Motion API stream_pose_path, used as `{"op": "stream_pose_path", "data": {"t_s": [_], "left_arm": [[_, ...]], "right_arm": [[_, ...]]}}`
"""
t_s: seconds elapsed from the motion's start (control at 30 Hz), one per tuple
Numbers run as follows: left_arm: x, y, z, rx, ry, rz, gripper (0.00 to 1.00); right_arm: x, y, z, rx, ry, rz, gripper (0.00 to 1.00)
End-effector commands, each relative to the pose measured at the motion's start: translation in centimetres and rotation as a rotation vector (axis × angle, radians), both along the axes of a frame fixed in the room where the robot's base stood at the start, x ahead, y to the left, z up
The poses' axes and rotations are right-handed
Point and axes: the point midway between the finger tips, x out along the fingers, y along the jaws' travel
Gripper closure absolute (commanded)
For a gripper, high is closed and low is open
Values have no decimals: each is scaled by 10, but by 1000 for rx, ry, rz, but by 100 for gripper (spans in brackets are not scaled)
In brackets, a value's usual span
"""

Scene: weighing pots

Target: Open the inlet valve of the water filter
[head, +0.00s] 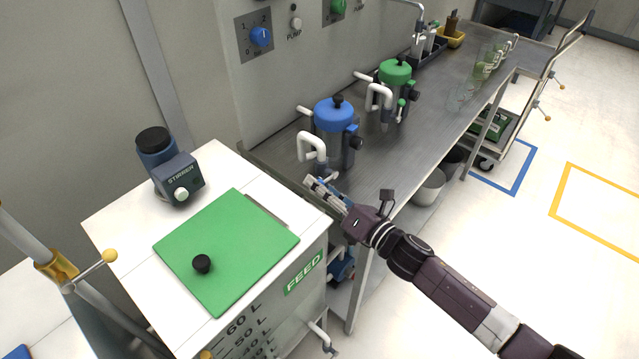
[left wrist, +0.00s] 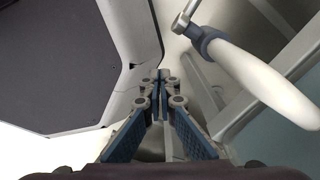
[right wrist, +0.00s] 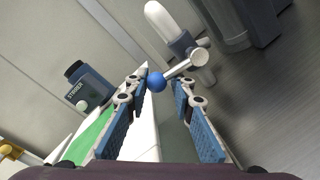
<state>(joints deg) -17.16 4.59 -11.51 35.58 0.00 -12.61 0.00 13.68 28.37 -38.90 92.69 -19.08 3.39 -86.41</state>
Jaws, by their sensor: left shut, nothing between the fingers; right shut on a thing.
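A vessel with a blue lid (head: 334,112) stands upright on the steel bench, and seems to be a water filter. A bent white pipe (head: 312,145) is on its near left side. Below the pipe, a small valve lever (right wrist: 182,66) with a blue ball end (right wrist: 157,82) shows in the right wrist view. My right gripper (head: 314,181) reaches in low beside the pipe, and its fingers are closed on the blue ball. In the head view the fingers hide most of the valve. My left gripper (left wrist: 164,76) is shut and empty in the left wrist view.
A similar vessel with a green lid (head: 395,72) stands farther along the bench (head: 385,170). The white feed tank (head: 125,230) with a green cover (head: 228,250) and a stirrer (head: 170,168) are at the left. A trolley (head: 543,75) stands at the far right.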

Motion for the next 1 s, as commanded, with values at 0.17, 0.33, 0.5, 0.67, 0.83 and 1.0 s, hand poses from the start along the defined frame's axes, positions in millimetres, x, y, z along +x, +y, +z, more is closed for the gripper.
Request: {"op": "stream_pose_path", "data": {"t_s": [0.17, 0.33, 0.5, 0.67, 0.83, 1.0], "left_arm": [[0, 0, 22, 0, 0, 0, 100], [0, 0, 35, 0, 1, 0, 100], [0, 0, 44, 0, 1, 0, 100], [-1, 0, 49, 0, 1, 0, 100], [-1, 0, 50, 0, 1, 0, 100], [-1, 1, 50, 0, 2, 1, 100]], "right_arm": [[6, -4, 22, 93, 76, -6, 100], [7, -6, 27, 177, 161, -5, 100], [9, -7, 30, 245, 228, -5, 100], [10, -8, 31, 284, 268, -6, 100], [11, -9, 30, 304, 289, -7, 100], [11, -9, 30, 307, 293, -7, 100]]}}
